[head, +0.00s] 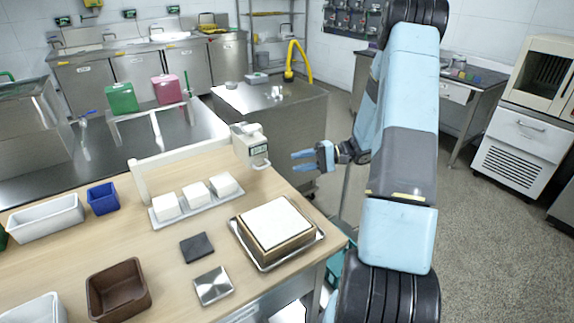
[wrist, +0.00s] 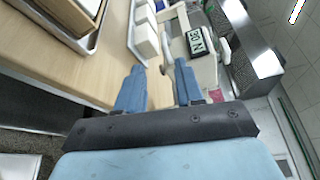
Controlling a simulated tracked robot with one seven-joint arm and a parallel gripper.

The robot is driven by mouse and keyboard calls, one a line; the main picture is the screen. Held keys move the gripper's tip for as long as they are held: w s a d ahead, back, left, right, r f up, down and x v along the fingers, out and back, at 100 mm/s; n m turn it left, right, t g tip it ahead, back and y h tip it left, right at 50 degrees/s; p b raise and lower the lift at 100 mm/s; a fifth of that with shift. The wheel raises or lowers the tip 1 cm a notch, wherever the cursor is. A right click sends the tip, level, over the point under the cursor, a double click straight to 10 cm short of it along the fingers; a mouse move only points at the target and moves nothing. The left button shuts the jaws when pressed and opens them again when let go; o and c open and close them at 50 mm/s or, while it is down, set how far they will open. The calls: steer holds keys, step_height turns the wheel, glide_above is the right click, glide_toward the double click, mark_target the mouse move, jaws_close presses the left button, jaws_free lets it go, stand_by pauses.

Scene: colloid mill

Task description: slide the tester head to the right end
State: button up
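The tester head (head: 249,145) is a cream-white box with a small dark display and a pale loop-like part low on its right side. It sits at the right of a cream rail (head: 190,156); the rail shows only to its left, and any part behind the head is hidden. In the wrist view the tester head (wrist: 205,72) lies beyond the fingers, with its lit display facing me. My gripper (head: 296,162) is open and empty, to the right of the head and apart from it. Its two blue fingers (wrist: 158,68) also show spread in the wrist view.
A tray (head: 158,222) with three white blocks stands below the rail. A metal tray (head: 262,268) with a large white-topped block is at the table's right front. A dark pad (head: 197,247), steel plate (head: 213,286) and bins lie left. Free air surrounds my gripper.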

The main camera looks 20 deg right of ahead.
steer(key=shift+s+d, duration=0.15)
steer(key=shift+d, duration=0.75)
steer(key=shift+r, duration=0.1)
steer(key=s+a+r+n+g+h, duration=0.35)
steer(key=s+a+r+h, duration=0.6)
steer(key=s+r, duration=0.4)
steer(key=s+r+t+h, duration=0.6)
steer(key=s+r+h, duration=0.1)
steer(key=s+r, duration=0.5)
steer(key=shift+s+a+r+n+t, duration=0.15)
steer(key=shift+s+r+n+t, duration=0.2)
steer(key=shift+s, duration=0.5)
